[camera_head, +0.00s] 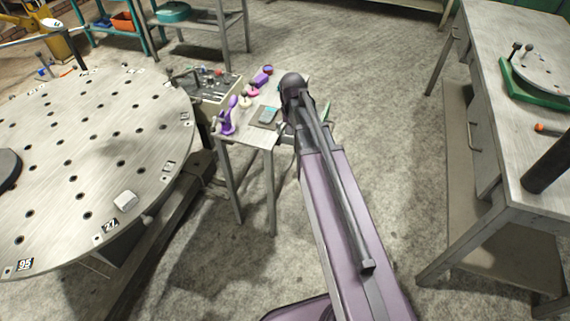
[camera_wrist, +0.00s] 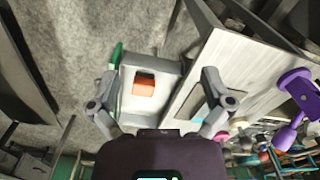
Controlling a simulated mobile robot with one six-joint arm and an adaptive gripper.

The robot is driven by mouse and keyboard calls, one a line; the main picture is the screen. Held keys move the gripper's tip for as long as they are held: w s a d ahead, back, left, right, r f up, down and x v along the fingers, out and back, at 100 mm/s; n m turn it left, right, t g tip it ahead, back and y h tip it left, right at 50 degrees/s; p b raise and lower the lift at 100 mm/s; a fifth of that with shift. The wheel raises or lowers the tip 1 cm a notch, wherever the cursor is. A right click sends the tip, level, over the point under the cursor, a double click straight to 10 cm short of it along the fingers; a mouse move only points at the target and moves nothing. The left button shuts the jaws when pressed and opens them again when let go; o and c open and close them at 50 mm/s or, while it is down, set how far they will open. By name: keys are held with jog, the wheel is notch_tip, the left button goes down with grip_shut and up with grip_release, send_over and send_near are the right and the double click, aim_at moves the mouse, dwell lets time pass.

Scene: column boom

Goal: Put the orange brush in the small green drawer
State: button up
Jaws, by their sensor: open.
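In the wrist view, a pulled-out pale drawer (camera_wrist: 168,92) with a green front edge (camera_wrist: 115,57) lies between and beyond the fingers of my gripper (camera_wrist: 160,80). An orange block-shaped thing (camera_wrist: 144,87) with a dark strip on one side, seemingly the orange brush, lies inside the drawer. My gripper is open, with its fingers wide apart and nothing between the tips. In the head view my arm hides the gripper and most of the drawer; a small bit of green (camera_head: 325,111) shows to the right of the arm.
A small table (camera_head: 250,136) beside the drawer bears a purple object (camera_head: 228,118) and a grey-teal plate (camera_head: 268,115). A tray of small parts (camera_head: 212,88) is behind. A large round perforated table (camera_head: 80,150) stands left, a workbench (camera_head: 500,80) right. Floor between is clear.

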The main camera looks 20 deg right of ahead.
jog(key=s+a+n, duration=0.3)
jog(key=s+a, duration=0.3)
jog(key=s, duration=0.8)
jog(key=shift+a+n, duration=0.2)
jog(key=shift+n, duration=0.1)
